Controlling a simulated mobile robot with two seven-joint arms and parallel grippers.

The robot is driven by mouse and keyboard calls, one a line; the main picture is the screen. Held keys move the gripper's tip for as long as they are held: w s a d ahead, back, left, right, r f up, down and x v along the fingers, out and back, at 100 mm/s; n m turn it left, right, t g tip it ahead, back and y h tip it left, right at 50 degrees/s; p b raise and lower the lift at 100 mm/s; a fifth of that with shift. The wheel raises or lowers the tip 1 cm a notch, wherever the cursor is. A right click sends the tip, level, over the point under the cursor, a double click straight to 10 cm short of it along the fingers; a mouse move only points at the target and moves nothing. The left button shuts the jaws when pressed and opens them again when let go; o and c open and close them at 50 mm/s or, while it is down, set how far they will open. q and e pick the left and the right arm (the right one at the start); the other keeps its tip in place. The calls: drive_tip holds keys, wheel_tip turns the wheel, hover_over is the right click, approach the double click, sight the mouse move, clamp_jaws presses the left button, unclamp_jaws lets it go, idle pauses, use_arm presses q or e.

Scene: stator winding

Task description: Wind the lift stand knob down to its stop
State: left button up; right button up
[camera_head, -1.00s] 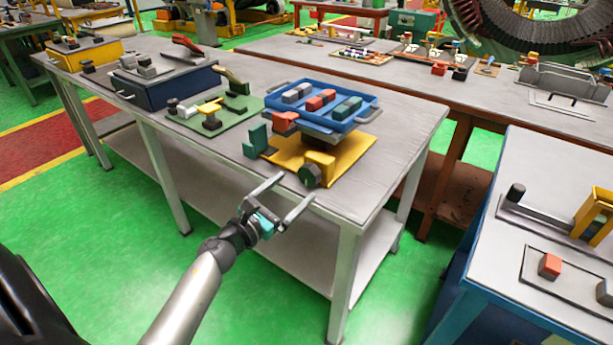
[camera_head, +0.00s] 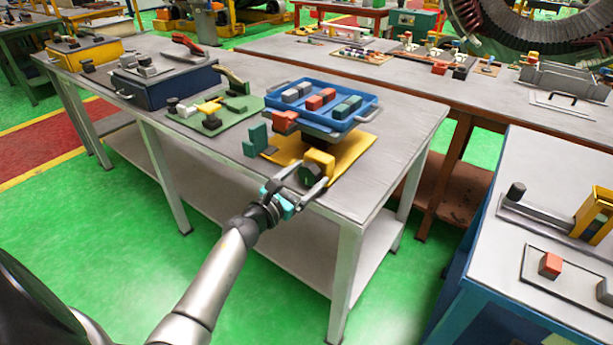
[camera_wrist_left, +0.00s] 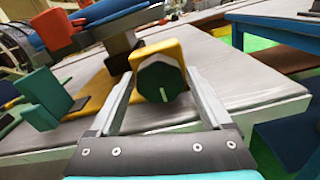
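The lift stand has a yellow base plate (camera_head: 352,150), a yellow block (camera_head: 320,158) and a dark green knob (camera_head: 310,176) on its front. A blue tray (camera_head: 345,122) with coloured blocks sits on top of the stand. In the left wrist view the knob (camera_wrist_left: 160,80) faces me, with a white mark pointing nearly straight down. My left gripper (camera_head: 303,178) is open, with its fingers reaching toward either side of the knob. In the wrist view the left gripper (camera_wrist_left: 162,82) frames the knob; I cannot tell whether the fingers touch it. My right gripper is not in view.
A green block (camera_head: 255,140) stands left of the yellow plate. A green board (camera_head: 215,112) with parts and a dark blue box (camera_head: 165,85) lie farther left on the grey table (camera_head: 375,180). The table's front edge runs below the gripper.

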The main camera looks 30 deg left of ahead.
use_arm(q)
drive_tip(key=c, duration=1.1)
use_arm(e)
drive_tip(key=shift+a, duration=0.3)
